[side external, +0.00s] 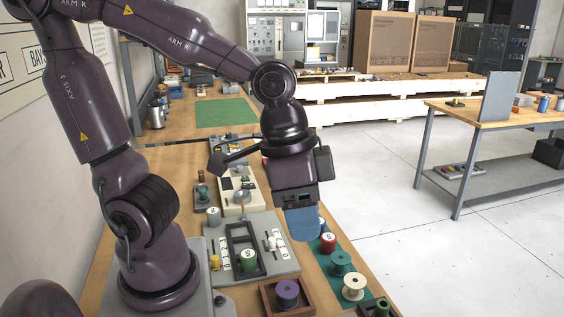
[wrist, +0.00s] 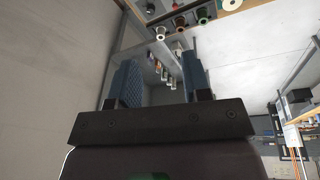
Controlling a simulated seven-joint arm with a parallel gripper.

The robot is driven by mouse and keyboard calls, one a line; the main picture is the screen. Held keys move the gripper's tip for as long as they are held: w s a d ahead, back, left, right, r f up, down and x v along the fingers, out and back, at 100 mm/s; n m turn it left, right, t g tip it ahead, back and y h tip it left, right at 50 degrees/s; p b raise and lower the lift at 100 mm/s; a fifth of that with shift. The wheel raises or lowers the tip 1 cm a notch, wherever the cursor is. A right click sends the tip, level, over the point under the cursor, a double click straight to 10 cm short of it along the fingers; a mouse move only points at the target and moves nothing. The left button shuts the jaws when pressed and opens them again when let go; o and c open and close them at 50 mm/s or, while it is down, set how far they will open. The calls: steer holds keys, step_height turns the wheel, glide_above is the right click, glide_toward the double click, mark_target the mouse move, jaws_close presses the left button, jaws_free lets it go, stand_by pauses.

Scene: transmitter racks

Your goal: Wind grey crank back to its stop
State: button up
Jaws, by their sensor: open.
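My gripper (side external: 303,224) hangs above the right side of the bench, blue fingers pointing down. In the wrist view my gripper (wrist: 160,82) has its two blue fingers apart with nothing held between them. A cream unit (side external: 228,204) stands on the bench, left of and beyond the gripper. A small grey round part (side external: 243,196) sits on it; I cannot tell whether this is the grey crank or how far it is turned. The gripper is apart from this unit. No crank can be made out in the wrist view.
A grey panel (side external: 213,250) with a dark frame and a green spool (side external: 249,261) lies near the gripper. A purple spool (side external: 288,292) sits in a brown tray; a cream spool (side external: 353,287) stands right of it. A green mat (side external: 226,112) lies farther back.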

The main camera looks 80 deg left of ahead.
steer(key=s+a+r+n+t+y, duration=0.1)
steer(key=a+r+n+t, duration=0.1)
steer(key=a, duration=0.4)
step_height(320, 180, up, 3)
steer(key=shift+s+f+n+t, duration=0.15)
steer(key=shift+n+t, duration=0.25)
steer(key=shift+t, duration=0.2)
steer(key=w+d+f+n+h, duration=0.3)
steer(key=w+d+f, duration=0.2)
steer(key=d, duration=0.4)
steer(key=w+d+f+n+h, duration=0.25)
steer(key=w+d+f, duration=0.25)
steer(key=d, duration=0.4)
steer(key=s+a+f+n+g+y, duration=0.1)
steer(key=s+f+n+g+y, duration=0.15)
steer(key=s, duration=0.25)
steer(key=s+a+f+n+g+y, duration=0.1)
steer(key=s+f+n+g+y, duration=0.1)
steer(key=s+n+g+y, duration=0.3)
steer(key=shift+s+d+f+m+t+h, duration=0.15)
steer(key=shift+f+m+t+h, duration=0.2)
steer(key=shift+f, duration=1.75)
steer(key=shift+s+a+f+m+t+h, duration=0.15)
steer(key=shift+f+m+t, duration=0.25)
steer(key=shift+f, duration=1.7)
steer(key=shift+s+d+f+m+t+h, duration=0.2)
steer(key=shift+f+m+t, duration=0.2)
steer(key=shift+f, duration=1.7)
